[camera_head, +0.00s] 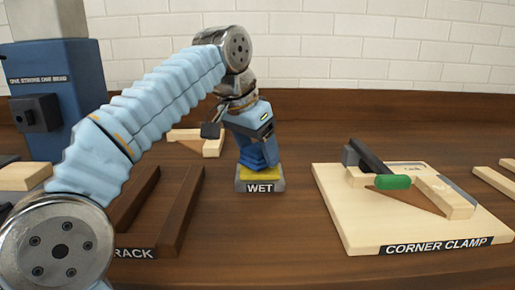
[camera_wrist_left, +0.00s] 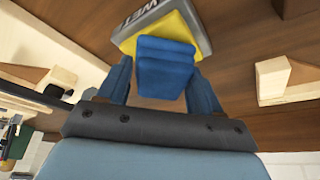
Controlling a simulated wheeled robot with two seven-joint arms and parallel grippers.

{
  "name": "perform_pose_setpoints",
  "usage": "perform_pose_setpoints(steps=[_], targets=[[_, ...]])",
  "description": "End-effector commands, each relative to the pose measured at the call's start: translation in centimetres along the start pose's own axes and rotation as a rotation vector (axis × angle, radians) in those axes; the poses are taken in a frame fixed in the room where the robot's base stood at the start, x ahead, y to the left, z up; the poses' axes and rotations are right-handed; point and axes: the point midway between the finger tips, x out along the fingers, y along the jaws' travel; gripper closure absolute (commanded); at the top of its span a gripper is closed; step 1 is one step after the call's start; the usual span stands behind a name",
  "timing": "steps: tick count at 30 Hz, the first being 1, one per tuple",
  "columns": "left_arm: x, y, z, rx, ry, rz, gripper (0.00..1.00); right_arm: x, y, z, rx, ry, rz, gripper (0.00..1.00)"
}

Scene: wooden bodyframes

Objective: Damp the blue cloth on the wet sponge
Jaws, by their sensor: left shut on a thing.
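My left gripper (camera_head: 260,145) points down over the grey tray labelled WET (camera_head: 278,186) and is shut on the blue cloth (camera_head: 256,160). The yellow sponge (camera_head: 262,174) shows in the tray under the cloth. In the left wrist view the folded cloth (camera_wrist_left: 165,65) sits between the fingers of the left gripper (camera_wrist_left: 160,88), with its end over the yellow sponge (camera_wrist_left: 126,44). The cloth appears to touch the sponge, but how hard it presses cannot be told. My right gripper is not in view.
A board labelled CORNER CLAMP (camera_head: 345,225) holds wooden pieces and a green-handled clamp (camera_head: 393,182) on the right. A dark wooden rack (camera_head: 183,215) stands left of the tray. A blue machine (camera_head: 62,95) is at the back left. Bare table lies between tray and clamp board.

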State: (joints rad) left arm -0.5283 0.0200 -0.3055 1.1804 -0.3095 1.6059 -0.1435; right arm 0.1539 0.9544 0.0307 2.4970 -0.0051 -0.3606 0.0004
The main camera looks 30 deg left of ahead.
Motion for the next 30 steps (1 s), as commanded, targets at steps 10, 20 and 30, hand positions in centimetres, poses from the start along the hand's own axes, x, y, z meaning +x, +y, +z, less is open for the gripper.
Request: perform_pose_setpoints(steps=[10, 20, 30], targets=[[0.27, 0.0, 0.11, 0.0, 0.0, 0.0, 0.59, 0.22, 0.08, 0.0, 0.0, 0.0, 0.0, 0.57], [0.64, 0.0, 0.26, 0.0, 0.0, 0.0, 0.59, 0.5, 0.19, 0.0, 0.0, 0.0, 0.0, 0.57], [0.93, 0.0, 0.39, 0.0, 0.0, 0.0, 0.59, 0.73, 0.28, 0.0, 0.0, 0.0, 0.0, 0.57]])
